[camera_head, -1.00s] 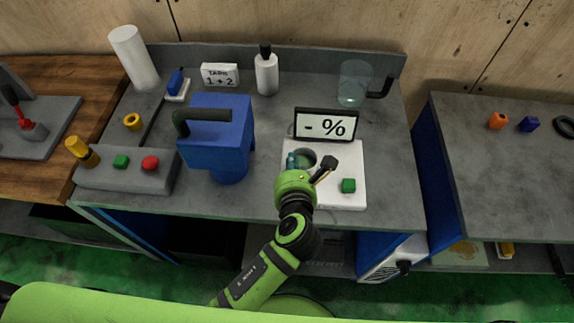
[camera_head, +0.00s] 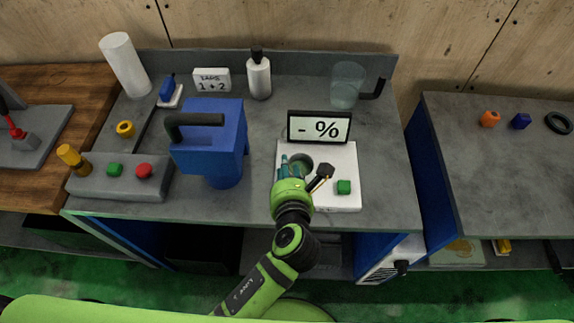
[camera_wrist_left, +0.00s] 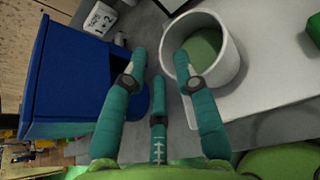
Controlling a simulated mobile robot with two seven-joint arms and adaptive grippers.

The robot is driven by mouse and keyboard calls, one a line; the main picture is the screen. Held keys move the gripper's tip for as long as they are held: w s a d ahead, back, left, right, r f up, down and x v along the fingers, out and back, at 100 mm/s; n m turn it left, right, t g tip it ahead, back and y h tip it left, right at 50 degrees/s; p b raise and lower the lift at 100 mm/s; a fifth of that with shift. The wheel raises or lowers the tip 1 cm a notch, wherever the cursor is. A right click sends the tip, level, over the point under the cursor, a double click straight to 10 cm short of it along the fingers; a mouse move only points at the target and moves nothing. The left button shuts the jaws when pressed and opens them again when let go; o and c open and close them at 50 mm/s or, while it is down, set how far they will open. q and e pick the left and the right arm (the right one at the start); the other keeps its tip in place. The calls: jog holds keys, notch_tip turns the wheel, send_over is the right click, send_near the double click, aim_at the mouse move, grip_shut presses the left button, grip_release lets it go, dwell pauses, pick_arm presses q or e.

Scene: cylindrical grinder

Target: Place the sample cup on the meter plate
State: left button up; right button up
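The sample cup (camera_head: 302,162) is round and pale with a green inside. It stands upright on the left part of the white meter plate (camera_head: 347,163), which has a "- %" display (camera_head: 319,127) at its back. In the left wrist view the cup (camera_wrist_left: 232,62) is beside the fingers, partly behind the right-hand one. My left gripper (camera_head: 287,163) is low at the plate's left edge, just left of the cup. Its teal fingers (camera_wrist_left: 157,58) are apart with nothing between them. Whether one touches the cup, I cannot tell. My right gripper is not in view.
A blue grinder (camera_head: 212,145) with a dark handle stands close on the left. A green button (camera_head: 344,187) is on the plate's right. A clear jug (camera_head: 348,84) and a white bottle (camera_head: 258,77) stand at the back. The bench between them and the display is clear.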

pick_arm(q)
jog(key=v, duration=1)
jog(key=shift+s+r+b, duration=0.3)
jog(key=shift+b, duration=0.15)
dwell(1.4)
